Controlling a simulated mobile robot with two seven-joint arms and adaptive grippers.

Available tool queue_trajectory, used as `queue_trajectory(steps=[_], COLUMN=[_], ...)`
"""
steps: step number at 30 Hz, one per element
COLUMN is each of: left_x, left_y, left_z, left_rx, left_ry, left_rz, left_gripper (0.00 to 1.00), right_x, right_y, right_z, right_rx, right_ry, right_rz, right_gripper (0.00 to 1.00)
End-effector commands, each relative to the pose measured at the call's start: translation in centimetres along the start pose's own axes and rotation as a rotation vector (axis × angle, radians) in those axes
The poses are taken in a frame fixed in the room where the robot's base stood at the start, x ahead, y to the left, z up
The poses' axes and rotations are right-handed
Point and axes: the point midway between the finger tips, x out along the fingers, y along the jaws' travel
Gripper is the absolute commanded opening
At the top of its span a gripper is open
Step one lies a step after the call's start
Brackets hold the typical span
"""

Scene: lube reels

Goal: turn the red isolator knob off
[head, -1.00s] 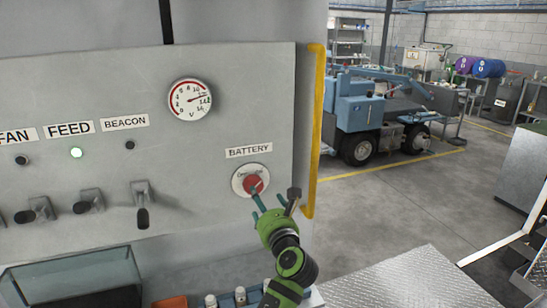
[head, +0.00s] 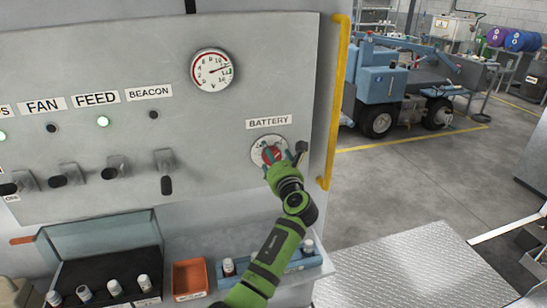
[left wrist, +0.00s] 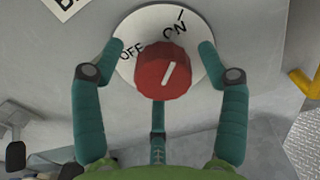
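The red isolator knob (head: 271,154) sits on a round white plate under the BATTERY label (head: 269,122). In the left wrist view the red knob (left wrist: 166,76) has its white mark pointing up and slightly right, towards ON; OFF is printed at the upper left of it. My left gripper (head: 275,161) is at the knob. In the left wrist view the left gripper (left wrist: 160,56) is open, with one teal finger on each side of the knob and a third below. Gaps show between the side fingers and the knob. My right gripper is not in view.
Several toggle switches (head: 116,168) and a voltmeter (head: 212,70) are on the panel left of the knob. A yellow rail (head: 337,100) runs along the panel's right edge. Below are an orange bin (head: 190,280) and a blue tray (head: 300,263) with bottles.

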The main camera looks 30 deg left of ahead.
Motion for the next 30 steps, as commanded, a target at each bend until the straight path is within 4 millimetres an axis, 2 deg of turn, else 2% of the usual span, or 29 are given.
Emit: queue_trajectory(steps=[1, 3, 17, 30], left_x=[0.0, 0.0, 0.0, 0.1], left_y=[0.0, 0.0, 0.0, 0.2], left_z=[0.0, 0.0, 0.5, 0.6], left_rx=[0.0, 0.0, -0.054, -0.389], left_ry=[0.0, 0.0, -0.01, -0.017], left_rz=[0.0, 0.0, -0.002, -0.005], left_gripper=[0.48, 0.22, 0.21, 0.21], right_x=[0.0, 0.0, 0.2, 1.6], right_y=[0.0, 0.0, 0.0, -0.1], right_z=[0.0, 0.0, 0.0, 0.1], right_rx=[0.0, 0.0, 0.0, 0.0], right_ry=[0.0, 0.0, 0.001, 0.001], right_rz=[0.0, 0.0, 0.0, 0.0], right_gripper=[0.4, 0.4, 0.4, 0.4])
